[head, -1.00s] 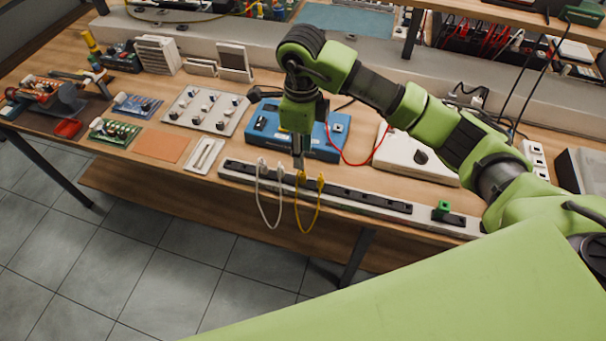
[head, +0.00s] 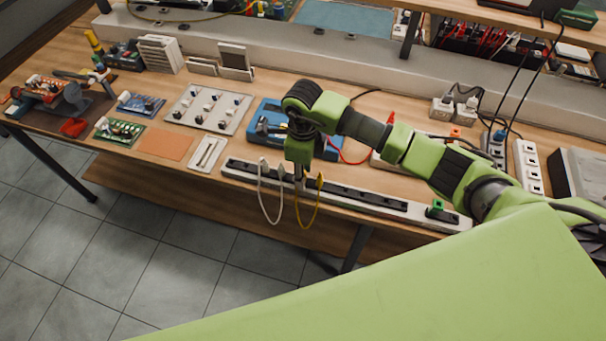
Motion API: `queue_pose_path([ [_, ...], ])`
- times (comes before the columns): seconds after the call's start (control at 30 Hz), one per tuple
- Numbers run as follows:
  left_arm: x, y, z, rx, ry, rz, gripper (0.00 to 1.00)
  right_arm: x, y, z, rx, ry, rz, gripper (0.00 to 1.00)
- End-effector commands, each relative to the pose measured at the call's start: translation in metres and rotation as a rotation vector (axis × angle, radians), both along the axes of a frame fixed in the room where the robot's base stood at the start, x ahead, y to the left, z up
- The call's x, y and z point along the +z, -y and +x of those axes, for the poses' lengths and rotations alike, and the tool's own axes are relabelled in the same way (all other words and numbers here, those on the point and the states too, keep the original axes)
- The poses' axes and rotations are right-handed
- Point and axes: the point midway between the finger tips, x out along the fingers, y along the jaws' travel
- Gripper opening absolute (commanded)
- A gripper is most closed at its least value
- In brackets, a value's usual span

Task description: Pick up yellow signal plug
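Two yellow signal plugs, joined by a yellow cable (head: 305,226) that hangs over the table edge, sit at the long socket strip (head: 240,176) along the bench's front. The right yellow plug (head: 320,181) shows clearly. The left one is mostly hidden behind my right gripper (head: 299,182). That gripper points straight down, with its fingertips at the left yellow plug. The fingers look narrow, and I cannot tell whether they hold the plug. My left gripper is not in view.
White plugs (head: 263,164) with a looping white cable sit close left of the gripper. A blue case (head: 266,120) stands behind it. A green plug (head: 437,206) is at the strip's right end. Open floor lies in front of the bench.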

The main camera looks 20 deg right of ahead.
Motion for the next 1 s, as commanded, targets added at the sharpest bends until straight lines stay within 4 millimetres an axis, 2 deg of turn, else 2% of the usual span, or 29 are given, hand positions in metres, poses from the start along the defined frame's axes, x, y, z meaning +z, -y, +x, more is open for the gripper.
queue_pose_path([
  [0.03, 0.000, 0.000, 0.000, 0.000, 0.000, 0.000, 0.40, 0.000, 0.000, 0.000, 0.000, 0.000, 0.000, 0.26],
  [0.13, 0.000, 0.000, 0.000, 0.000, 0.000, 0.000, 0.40, 0.000, 0.000, 0.000, 0.000, 0.000, 0.000, 0.01],
  [0.63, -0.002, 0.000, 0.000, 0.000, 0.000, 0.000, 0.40, 0.006, 0.000, 0.001, 0.000, 0.001, 0.000, 0.00],
  [0.83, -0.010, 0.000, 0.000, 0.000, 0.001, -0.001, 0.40, 0.030, 0.000, 0.001, 0.001, 0.004, 0.001, 0.00],
  [1.0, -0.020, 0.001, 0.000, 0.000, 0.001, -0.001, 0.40, 0.054, -0.001, -0.021, 0.004, 0.005, 0.000, 0.00],
])
